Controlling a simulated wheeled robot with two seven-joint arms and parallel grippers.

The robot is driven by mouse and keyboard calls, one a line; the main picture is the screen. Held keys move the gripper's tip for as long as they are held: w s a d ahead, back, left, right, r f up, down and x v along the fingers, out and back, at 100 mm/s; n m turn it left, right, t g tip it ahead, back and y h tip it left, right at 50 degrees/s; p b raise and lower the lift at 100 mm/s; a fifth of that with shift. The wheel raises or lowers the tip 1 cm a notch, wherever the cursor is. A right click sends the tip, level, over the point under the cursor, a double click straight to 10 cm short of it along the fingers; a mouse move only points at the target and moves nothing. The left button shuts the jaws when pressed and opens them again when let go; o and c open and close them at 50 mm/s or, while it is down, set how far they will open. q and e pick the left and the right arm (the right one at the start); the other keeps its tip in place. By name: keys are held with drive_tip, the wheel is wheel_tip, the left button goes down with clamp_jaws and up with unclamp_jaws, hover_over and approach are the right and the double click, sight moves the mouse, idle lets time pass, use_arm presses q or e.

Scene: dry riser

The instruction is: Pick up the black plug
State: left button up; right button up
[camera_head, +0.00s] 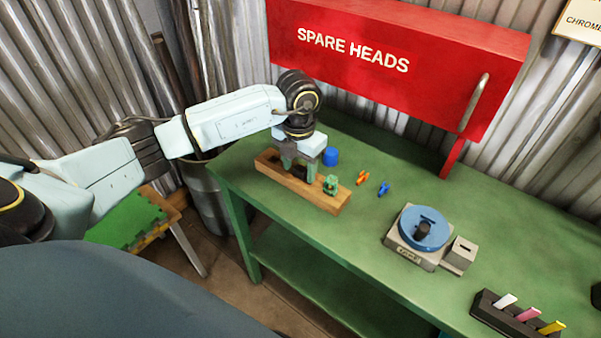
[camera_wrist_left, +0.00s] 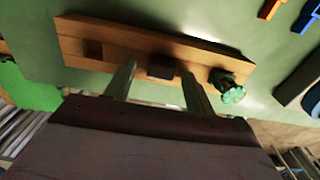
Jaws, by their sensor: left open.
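The black plug (camera_wrist_left: 161,72) shows in the left wrist view as a small dark block at the middle of a long wooden block (camera_wrist_left: 120,40). My left gripper (camera_head: 298,172) is over the wooden block (camera_head: 325,200) in the head view, pointing down. Its jaws are open, with one finger on each side of the black plug in the left wrist view. I cannot tell whether the fingers touch it. In the head view the gripper mostly hides the plug. My right gripper is not in view.
A green knobbed piece (camera_head: 330,185) stands at the wooden block's right end. A blue cylinder (camera_head: 330,156) is close behind the gripper. Orange (camera_head: 362,178) and blue (camera_head: 384,188) pieces lie to the right. A blue-topped device (camera_head: 424,230) stands farther right. A red cabinet (camera_head: 400,60) rises behind.

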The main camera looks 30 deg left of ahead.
use_arm(q)
drive_tip(key=c, duration=1.1)
